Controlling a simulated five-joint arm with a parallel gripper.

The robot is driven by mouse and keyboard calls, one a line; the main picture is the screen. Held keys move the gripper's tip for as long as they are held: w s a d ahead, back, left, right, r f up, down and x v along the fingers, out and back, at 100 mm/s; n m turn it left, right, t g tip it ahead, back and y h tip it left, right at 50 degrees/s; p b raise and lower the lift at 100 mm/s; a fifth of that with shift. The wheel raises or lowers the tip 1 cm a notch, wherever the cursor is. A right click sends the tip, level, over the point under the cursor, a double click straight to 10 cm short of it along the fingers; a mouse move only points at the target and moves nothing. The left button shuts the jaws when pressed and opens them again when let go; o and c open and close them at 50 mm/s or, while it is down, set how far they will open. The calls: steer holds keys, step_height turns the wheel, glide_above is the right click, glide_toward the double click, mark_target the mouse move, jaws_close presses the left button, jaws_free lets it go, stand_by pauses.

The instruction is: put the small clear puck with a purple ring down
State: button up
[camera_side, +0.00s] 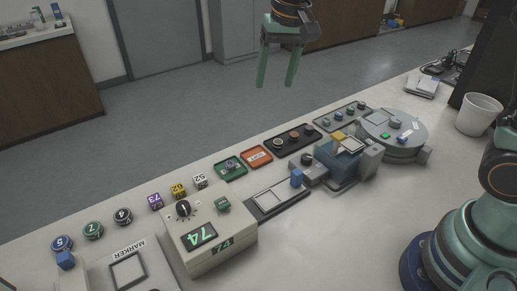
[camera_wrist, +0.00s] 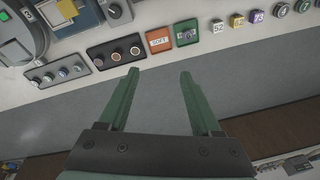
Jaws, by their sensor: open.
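My gripper (camera_side: 275,84) is open and empty, high above and behind the row of trays. Its two green fingers also show in the wrist view (camera_wrist: 160,72), with nothing between them. A small puck (camera_wrist: 187,35) lies in the green tray (camera_wrist: 186,26); it looks pale with a purplish tint, but it is too small to be sure of the ring. In the side view the same puck (camera_side: 231,167) is a small spot in the green tray (camera_side: 219,175). The gripper is well apart from it.
Beside it are an orange tray (camera_side: 257,157), a black tray (camera_side: 282,151) with three pucks and a grey tray (camera_side: 342,114) with several pucks. The press (camera_side: 340,163), a round machine (camera_side: 407,146), a control box (camera_side: 215,228) and numbered cubes (camera_side: 178,190) stand around.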

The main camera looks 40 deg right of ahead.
steer(key=s+d+n+t, duration=0.1)
steer(key=s+d, duration=0.3)
steer(key=s, duration=0.4)
steer(key=s+d+n+t, duration=0.2)
steer(key=s+d, duration=0.3)
steer(key=s, duration=0.3)
steer(key=shift+d+n, duration=0.2)
steer(key=shift+n, duration=0.3)
steer(key=shift+s+r, duration=0.1)
steer(key=shift+r, duration=0.05)
